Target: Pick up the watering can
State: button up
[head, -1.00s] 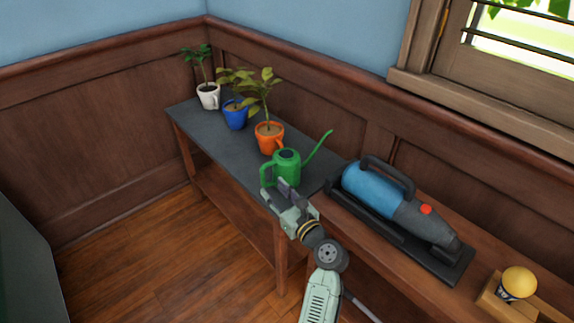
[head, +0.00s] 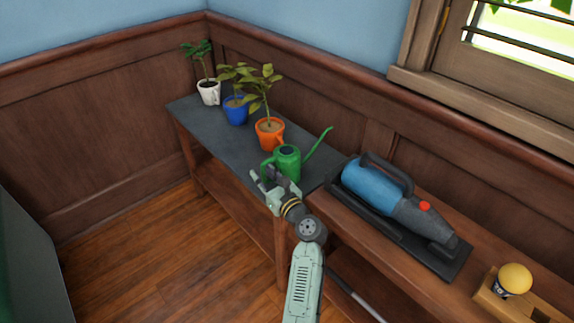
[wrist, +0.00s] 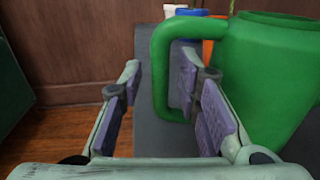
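The green watering can (head: 288,162) stands upright at the near end of the dark-topped table, its spout pointing up and right. My gripper (head: 265,179) is at its left side, by the handle. In the wrist view my gripper (wrist: 160,95) is open. The watering can's body (wrist: 265,80) fills the right side, and its handle (wrist: 161,70) comes down between the two fingers. The left finger is clear of the handle, with a gap.
The table (head: 208,133) also holds an orange pot (head: 270,135), a blue pot (head: 236,112) and a white pot (head: 209,94), each with a plant. A blue vacuum (head: 375,190) lies on a black tray on the adjoining bench.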

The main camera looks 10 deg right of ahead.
grip_shut()
dwell(0.7)
